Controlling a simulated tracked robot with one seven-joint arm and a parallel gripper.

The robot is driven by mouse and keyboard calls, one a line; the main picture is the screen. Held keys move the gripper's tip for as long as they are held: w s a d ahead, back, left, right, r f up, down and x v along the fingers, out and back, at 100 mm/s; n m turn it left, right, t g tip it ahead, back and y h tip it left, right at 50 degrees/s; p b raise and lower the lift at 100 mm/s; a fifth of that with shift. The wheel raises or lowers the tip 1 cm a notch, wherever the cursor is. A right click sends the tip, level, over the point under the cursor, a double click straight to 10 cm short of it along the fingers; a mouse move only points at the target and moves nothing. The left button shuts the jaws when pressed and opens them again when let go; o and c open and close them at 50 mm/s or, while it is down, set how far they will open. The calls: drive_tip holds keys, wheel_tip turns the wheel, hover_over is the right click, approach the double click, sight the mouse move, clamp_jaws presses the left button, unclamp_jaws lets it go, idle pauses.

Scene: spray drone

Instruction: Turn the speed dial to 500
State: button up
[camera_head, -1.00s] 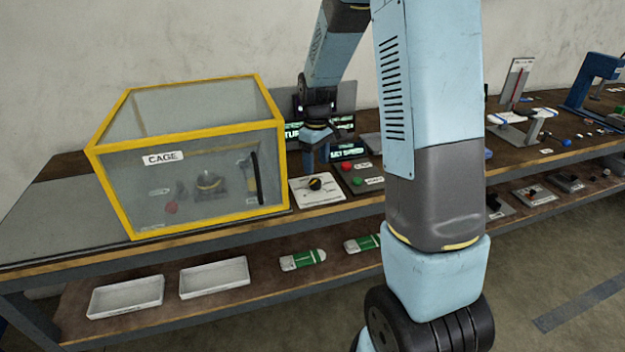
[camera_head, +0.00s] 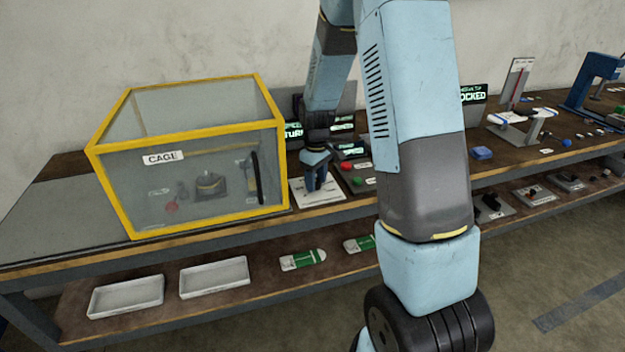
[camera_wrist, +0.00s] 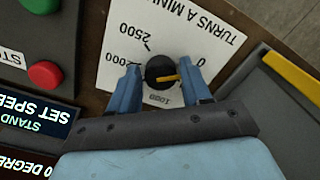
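The speed dial (camera_wrist: 161,70) is a round black knob with a yellow pointer line on a white plate (camera_wrist: 118,42), seen upside down in the wrist view. Its line lies nearly level across the knob; which end points is unclear. I read 0, 1000 and 2500; a label at left is partly covered and 500 is not visible. My gripper (camera_wrist: 159,66) has one finger on each side of the knob, with small gaps showing, so it is open around it. In the head view my gripper (camera_head: 316,180) is over the white plate (camera_head: 325,197) and hides the dial.
The yellow-framed cage (camera_head: 190,127) stands close left of the plate. A red button (camera_wrist: 45,74) and a green button (camera_wrist: 40,4) sit on the plate's other side. Lit displays (camera_head: 346,152) stand behind. White trays (camera_head: 214,277) are on the lower shelf.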

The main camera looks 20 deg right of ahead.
drive_tip(key=c, duration=0.7)
drive_tip(key=shift+a, duration=0.3)
drive_tip(key=shift+c, duration=0.2)
drive_tip(key=shift+d, duration=0.15)
drive_tip(key=shift+m, duration=0.3)
drive_tip(key=m, duration=0.4)
drive_tip(key=shift+d, duration=0.1)
drive_tip(key=m, duration=0.5)
drive_tip(key=shift+s, duration=0.1)
drive_tip(key=shift+f, duration=0.1)
